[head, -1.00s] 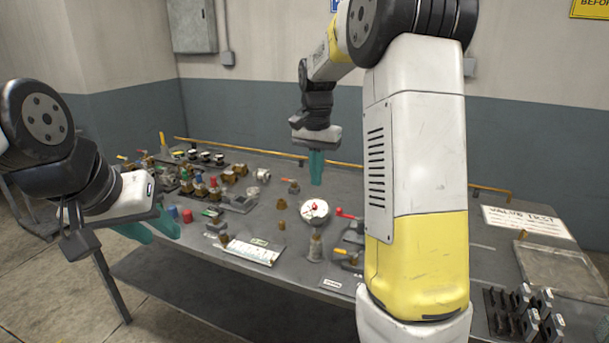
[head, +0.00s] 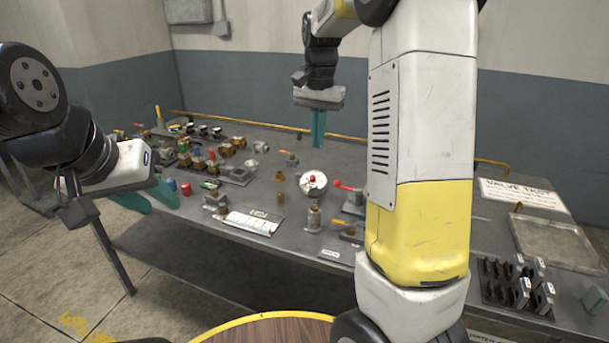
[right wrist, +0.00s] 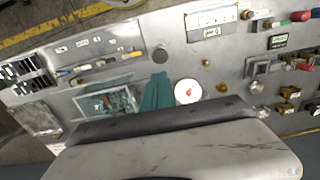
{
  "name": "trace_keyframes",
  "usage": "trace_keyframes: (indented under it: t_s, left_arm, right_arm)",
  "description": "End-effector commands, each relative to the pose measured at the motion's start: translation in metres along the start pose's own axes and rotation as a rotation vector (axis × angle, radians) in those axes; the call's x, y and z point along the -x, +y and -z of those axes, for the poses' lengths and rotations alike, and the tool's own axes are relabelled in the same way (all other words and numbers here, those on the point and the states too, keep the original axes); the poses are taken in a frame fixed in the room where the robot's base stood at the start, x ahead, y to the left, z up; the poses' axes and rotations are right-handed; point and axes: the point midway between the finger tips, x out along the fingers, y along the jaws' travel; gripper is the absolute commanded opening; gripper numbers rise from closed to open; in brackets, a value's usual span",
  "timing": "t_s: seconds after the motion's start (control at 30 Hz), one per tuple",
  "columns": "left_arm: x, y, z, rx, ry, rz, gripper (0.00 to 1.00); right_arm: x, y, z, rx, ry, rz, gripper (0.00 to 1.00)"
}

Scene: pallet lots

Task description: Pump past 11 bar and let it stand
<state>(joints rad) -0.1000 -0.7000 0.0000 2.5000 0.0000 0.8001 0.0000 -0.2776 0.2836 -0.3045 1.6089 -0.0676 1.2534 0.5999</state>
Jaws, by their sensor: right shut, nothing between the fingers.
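A round gauge with a white dial (head: 313,184) and a red mark or knob at its top stands in the middle of the bench; its reading is too small to tell. It also shows in the right wrist view (right wrist: 188,92), beside my fingers. A red-handled lever (head: 346,187) lies just right of the gauge, partly hidden by my right arm. My right gripper (head: 318,142) is shut and empty, pointing down above the bench behind the gauge. Its teal fingers also show in the right wrist view (right wrist: 157,97). My left gripper (head: 149,200) is open and empty at the bench's left front edge.
Several valves and fittings (head: 228,150) crowd the left of the bench. A white chart card (head: 250,223) lies at the front. A shallow tray (head: 553,242), a VALVE TEST sign (head: 520,196) and black clip-like blocks (head: 515,285) are at the right. A yellow rail (head: 250,123) runs along the back.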

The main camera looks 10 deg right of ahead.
Motion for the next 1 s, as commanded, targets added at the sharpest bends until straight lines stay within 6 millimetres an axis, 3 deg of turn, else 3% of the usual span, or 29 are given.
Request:
trace_keyframes:
  t_s: [0.4,0.6,0.8,1.0]
  left_arm:
    - [0.000,0.000,0.000,0.000,0.000,0.000,0.34]
    - [0.000,0.000,0.000,0.000,0.000,0.000,0.34]
    - [0.000,0.000,0.000,0.000,0.000,0.000,0.34]
    - [0.000,0.000,0.000,0.000,0.000,0.000,0.34]
  right_arm:
    - [-0.084,0.001,-0.001,0.000,-0.006,-0.004,0.00]
    - [-0.116,0.001,-0.001,-0.001,-0.003,-0.003,0.00]
    - [-0.131,0.001,0.000,0.000,-0.001,-0.001,0.00]
    - [-0.133,0.000,0.000,0.000,0.000,0.000,0.00]
